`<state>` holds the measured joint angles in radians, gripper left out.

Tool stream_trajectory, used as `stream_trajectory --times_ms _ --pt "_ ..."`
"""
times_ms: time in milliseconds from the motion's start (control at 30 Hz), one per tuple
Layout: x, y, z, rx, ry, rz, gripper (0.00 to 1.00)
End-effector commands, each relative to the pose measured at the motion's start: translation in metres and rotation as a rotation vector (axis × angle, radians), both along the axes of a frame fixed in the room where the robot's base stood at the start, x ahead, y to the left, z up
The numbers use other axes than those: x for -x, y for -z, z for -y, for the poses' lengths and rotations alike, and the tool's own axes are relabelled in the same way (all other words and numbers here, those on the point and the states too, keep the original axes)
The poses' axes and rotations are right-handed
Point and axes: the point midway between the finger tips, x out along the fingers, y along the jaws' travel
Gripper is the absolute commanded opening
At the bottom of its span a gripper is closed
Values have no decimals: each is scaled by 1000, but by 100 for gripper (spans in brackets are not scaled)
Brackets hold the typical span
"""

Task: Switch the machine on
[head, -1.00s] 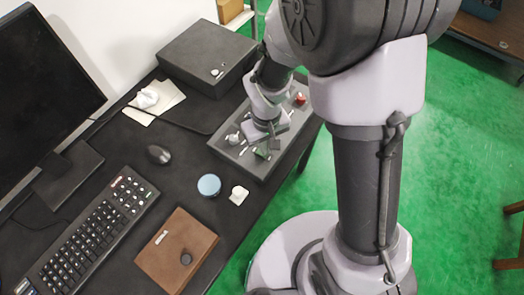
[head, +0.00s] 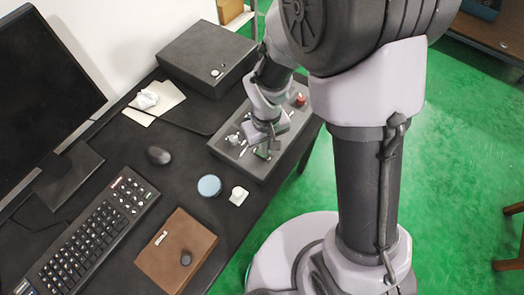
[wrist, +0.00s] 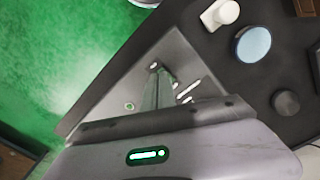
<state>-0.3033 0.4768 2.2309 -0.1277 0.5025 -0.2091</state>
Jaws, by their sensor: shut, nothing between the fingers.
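A low grey panel box (head: 222,146) lies at the right end of the dark desk. It carries a red knob (head: 300,99) at its far end, small pale levers (head: 242,151) and a green part (head: 262,153) near its front edge. My gripper (head: 274,146) is shut and empty, pointing down low over the panel close to the green part. I cannot tell whether it touches. In the wrist view my gripper (wrist: 157,72) reaches over the panel (wrist: 170,47), near a small green-ringed spot (wrist: 129,106); the panel's rest is hidden by my gripper body.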

Motion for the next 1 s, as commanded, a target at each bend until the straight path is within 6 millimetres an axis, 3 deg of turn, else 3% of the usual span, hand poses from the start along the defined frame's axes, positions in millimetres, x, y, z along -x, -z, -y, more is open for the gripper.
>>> stream_trajectory --times_ms 1000 --pt "0 6 0 0 0 0 0"
